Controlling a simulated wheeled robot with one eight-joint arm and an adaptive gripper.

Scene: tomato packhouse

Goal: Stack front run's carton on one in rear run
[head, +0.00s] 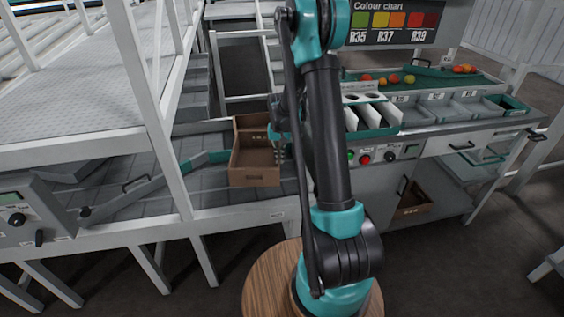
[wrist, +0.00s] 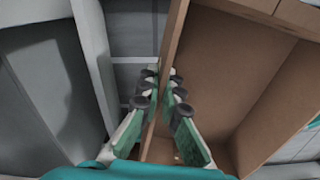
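An open brown carton (head: 255,177) sits on the grey conveyor bench, left of my arm in the head view. Another brown carton (head: 249,122) shows right behind it, partly hidden by my arm. In the wrist view a carton (wrist: 225,60) fills the right half, seen from above into its open inside. My gripper (wrist: 161,78) straddles that carton's near side wall, one finger outside and one inside. The fingertips appear closed on the wall's top edge. In the head view my gripper is mostly hidden behind my arm.
A teal guide rail (head: 205,158) and a grey lever arm (head: 125,195) lie left of the cartons. White frame posts (head: 150,100) rise at the left. A control panel (head: 385,155) and a sorting table with tomatoes (head: 394,79) stand to the right.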

